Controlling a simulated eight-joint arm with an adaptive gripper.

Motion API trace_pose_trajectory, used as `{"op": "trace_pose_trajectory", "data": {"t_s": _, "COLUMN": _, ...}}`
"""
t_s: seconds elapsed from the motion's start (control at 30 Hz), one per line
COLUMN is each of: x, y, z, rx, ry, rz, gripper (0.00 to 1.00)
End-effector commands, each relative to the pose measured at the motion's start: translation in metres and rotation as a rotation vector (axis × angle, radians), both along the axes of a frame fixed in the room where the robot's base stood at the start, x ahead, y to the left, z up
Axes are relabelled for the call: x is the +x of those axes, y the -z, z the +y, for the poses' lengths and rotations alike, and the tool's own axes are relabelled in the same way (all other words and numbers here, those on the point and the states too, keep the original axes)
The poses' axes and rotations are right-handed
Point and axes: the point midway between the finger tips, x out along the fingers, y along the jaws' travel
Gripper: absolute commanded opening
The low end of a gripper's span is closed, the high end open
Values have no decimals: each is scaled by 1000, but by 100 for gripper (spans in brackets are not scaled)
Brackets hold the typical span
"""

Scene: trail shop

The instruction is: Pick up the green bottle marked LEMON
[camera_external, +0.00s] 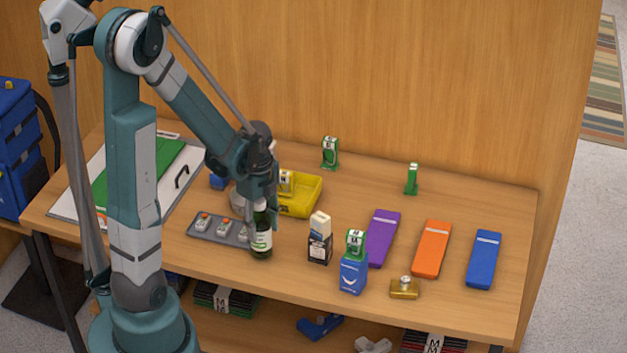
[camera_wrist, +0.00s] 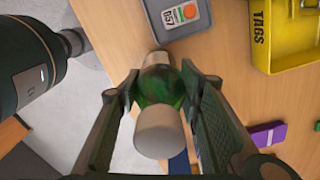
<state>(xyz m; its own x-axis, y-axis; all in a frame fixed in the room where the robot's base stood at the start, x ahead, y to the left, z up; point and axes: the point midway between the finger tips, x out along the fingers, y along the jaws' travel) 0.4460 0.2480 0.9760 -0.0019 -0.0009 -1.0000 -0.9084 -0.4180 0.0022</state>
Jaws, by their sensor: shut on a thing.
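The green bottle (camera_external: 261,240) stands upright, or nearly so, near the front edge of the table, with a pale label whose text is too small to read. In the wrist view the bottle (camera_wrist: 160,90) shows from above, with its pale cap toward the camera. My gripper (camera_external: 262,203) comes down over the bottle's upper part. In the wrist view my gripper (camera_wrist: 160,88) has one finger on each side of the green bottle and is shut on it. I cannot tell whether its base touches the table.
A grey tray (camera_external: 205,237) lies left of the bottle, and a yellow bin (camera_external: 308,197) marked TAGS stands behind it. A dark carton (camera_external: 320,247) and a blue box (camera_external: 353,277) stand to the right. Purple, orange (camera_external: 432,248) and blue flat cases lie farther right. The back middle is fairly clear.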

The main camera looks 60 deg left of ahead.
Motion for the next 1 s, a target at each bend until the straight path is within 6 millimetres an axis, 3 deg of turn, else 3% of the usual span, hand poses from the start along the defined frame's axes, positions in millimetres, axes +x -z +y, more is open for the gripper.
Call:
{"op": "trace_pose_trajectory", "data": {"t_s": 0.6, "x": -1, "y": -67, "z": 0, "rx": 0, "ry": 0, "rz": 0, "gripper": 20}}
{"op": "trace_pose_trajectory", "data": {"t_s": 1.0, "x": 0, "y": -87, "z": 0, "rx": 0, "ry": 0, "rz": 0, "gripper": 20}}
